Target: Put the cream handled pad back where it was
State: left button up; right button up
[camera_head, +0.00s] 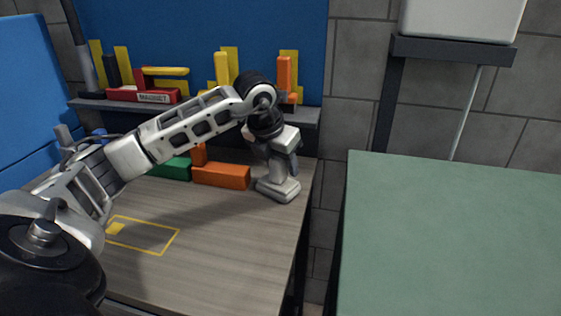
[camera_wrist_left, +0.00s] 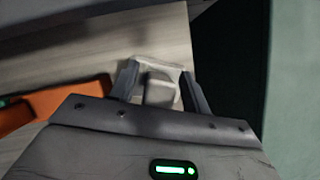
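The cream handled pad (camera_head: 277,190) stands on the wooden bench near its right edge, under my left gripper (camera_head: 277,165). In the left wrist view the pad's handle (camera_wrist_left: 161,89) sits between the two fingers of my left gripper (camera_wrist_left: 160,82). The fingers are apart, with a narrow gap seen on each side of the handle. Part of the pad is hidden by the gripper in the head view. A yellow outlined rectangle (camera_head: 160,252) with a small yellow patch is marked on the bench at the left and looks empty. My right gripper is not in view.
An orange handled block (camera_head: 221,177) and a green block (camera_head: 172,168) stand left of the pad. A shelf (camera_head: 312,115) behind holds a red magnet (camera_head: 152,96) and other tools. A green table (camera_head: 460,230) lies right, beyond a gap. The bench front is clear.

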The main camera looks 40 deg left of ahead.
pick_arm(q)
jog(key=shift+r, duration=0.25)
jog(key=v, duration=1.1)
jog(key=shift+s+r+p, duration=0.15)
jog(key=shift+r+p, duration=0.25)
jog(key=shift+d, duration=0.1)
